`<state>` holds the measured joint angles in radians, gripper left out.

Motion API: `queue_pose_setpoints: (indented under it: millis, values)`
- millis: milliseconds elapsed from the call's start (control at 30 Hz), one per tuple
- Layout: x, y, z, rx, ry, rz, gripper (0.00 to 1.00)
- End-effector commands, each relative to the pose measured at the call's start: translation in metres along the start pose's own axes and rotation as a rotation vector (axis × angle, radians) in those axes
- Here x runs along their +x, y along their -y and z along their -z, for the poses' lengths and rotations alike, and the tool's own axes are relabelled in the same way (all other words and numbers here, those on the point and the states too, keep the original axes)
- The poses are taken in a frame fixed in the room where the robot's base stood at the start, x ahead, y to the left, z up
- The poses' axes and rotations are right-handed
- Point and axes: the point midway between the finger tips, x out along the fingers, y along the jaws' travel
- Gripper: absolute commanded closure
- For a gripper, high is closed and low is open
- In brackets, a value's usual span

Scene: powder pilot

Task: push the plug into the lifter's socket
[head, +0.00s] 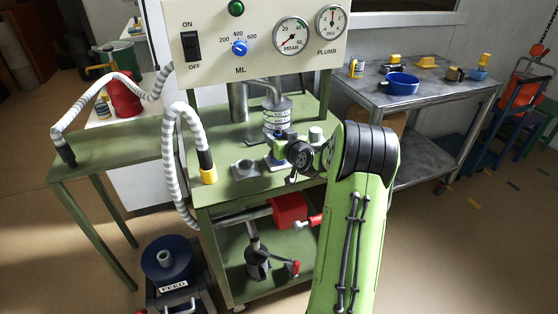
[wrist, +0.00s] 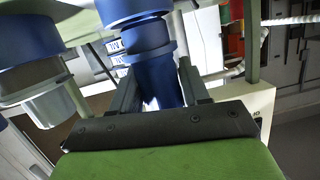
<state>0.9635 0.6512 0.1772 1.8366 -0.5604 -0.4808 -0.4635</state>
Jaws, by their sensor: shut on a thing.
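My gripper (head: 283,153) is over the green cart's top, in front of a marked clear cylinder. In the wrist view its fingers (wrist: 160,92) are shut on a blue cylindrical part (wrist: 160,72). A bit of blue (head: 279,149) shows at the gripper in the head view; the wrist hides most of it. I cannot pick out the plug or the lifter's socket with certainty. Another hose's black end (head: 66,155) rests on the left green table.
A grey block (head: 244,168) sits left of my gripper on the cart (head: 222,190). The gauge panel (head: 260,48) stands above. A FEED drum (head: 170,262) is on the floor at lower left. A metal table (head: 440,98) with a blue bowl (head: 399,84) stands at right.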

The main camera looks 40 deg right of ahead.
Motion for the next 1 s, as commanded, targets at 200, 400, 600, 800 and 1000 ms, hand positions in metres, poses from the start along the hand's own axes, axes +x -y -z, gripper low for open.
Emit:
queue_pose_setpoints:
  millis: [200,400,600,800,1000]
  values:
    - [0.002,-0.001,-0.008,-0.004,0.001,0.000,1.00]
    - [0.002,-0.001,-0.010,-0.005,-0.001,-0.001,1.00]
    - [0.003,-0.001,-0.010,-0.005,0.000,-0.001,1.00]
    - [0.004,-0.002,-0.014,-0.004,0.001,-0.001,1.00]
    - [0.005,-0.002,-0.019,-0.003,0.003,0.000,1.00]
